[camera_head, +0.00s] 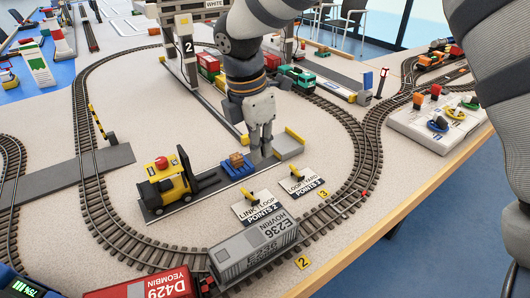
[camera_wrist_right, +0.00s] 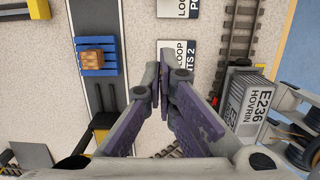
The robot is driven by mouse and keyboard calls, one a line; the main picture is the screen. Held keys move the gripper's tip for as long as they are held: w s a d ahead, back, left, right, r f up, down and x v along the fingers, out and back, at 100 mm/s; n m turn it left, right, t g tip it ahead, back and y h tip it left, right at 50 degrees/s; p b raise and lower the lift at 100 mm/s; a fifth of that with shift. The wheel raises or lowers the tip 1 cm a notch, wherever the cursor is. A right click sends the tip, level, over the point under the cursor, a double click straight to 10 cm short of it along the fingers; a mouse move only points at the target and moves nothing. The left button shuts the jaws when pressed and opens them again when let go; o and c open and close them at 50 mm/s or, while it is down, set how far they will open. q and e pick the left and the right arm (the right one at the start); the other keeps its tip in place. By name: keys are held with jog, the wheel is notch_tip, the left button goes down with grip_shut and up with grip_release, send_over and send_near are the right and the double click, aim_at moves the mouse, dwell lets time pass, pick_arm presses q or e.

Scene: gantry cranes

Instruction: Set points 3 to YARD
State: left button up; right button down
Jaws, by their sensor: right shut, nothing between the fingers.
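The points 3 plate (camera_head: 311,186), marked LOOP and YARD, lies on the layout inside the track curve. Its small yellow lever (camera_head: 297,175) stands on it; I cannot tell which word it points to. The points 2 plate (camera_head: 250,214) with its own yellow lever lies nearer, to the left. My right gripper (camera_head: 262,152) is shut and empty, pointing down above and left of the points 3 plate. In the right wrist view its closed fingers (camera_wrist_right: 165,72) partly cover the points 2 plate (camera_wrist_right: 180,48); another plate (camera_wrist_right: 178,8) is cut off at the top. My left gripper is not seen.
A yellow forklift (camera_head: 167,184) and a blue pallet (camera_head: 238,168) with a brown crate stand left of the gripper. The grey E236 wagon (camera_head: 253,251) is on the near track. A crane (camera_head: 183,50) rises behind. A white board of coloured knobs (camera_head: 438,124) lies right.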

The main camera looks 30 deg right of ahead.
aim_at(269, 191)
jog(key=f, duration=0.3)
jog(key=d+f, duration=0.1)
jog(key=f, duration=0.6)
jog(key=shift+s+d+f+b, duration=0.15)
jog(key=shift+s+d+b, duration=0.15)
jog(key=shift+b, duration=0.1)
jog(key=shift+w+d+r+p, duration=0.2)
jog(key=shift+d+r+p, duration=0.1)
jog(key=shift+d+r, duration=0.85)
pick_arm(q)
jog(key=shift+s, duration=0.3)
pick_arm(e)
jog(key=shift+d, duration=0.6)
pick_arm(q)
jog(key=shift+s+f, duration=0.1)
